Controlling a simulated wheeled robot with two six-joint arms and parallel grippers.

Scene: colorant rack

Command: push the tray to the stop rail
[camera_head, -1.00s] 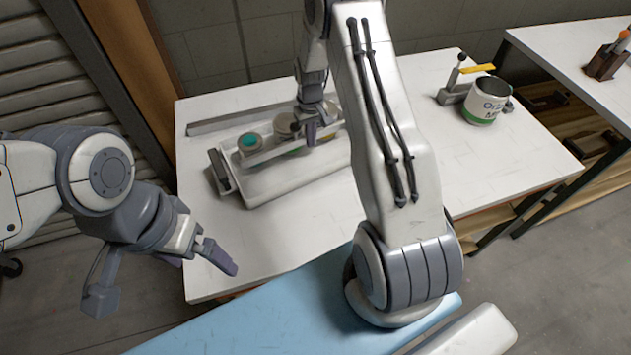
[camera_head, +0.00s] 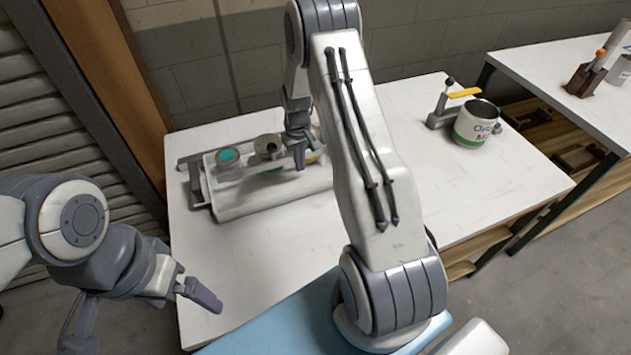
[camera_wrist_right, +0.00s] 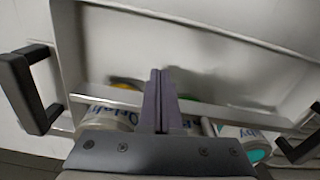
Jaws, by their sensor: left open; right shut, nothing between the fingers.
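The pale tray (camera_head: 270,205) lies on the white table with dark handles at its ends; the left handle (camera_head: 196,185) shows. Its back side is close to the grey stop rail (camera_head: 189,159); whether they touch is hidden. Cans stand in its back part, one with a teal top (camera_head: 228,157) and one grey-topped (camera_head: 268,146). My right gripper (camera_head: 299,158) is shut and empty, pointing down at the tray's crossbar. In the right wrist view, its fingers (camera_wrist_right: 160,80) overlap the crossbar (camera_wrist_right: 235,115); contact is unclear. My left gripper (camera_head: 205,298) is open and empty, over the table's front left.
A green-and-white can (camera_head: 470,128) stands at the table's back right, beside a clamp-like fixture with a yellow lever (camera_head: 464,93). A second table (camera_head: 570,75) stands at right. My right arm hides the table's middle. The table's front left is clear.

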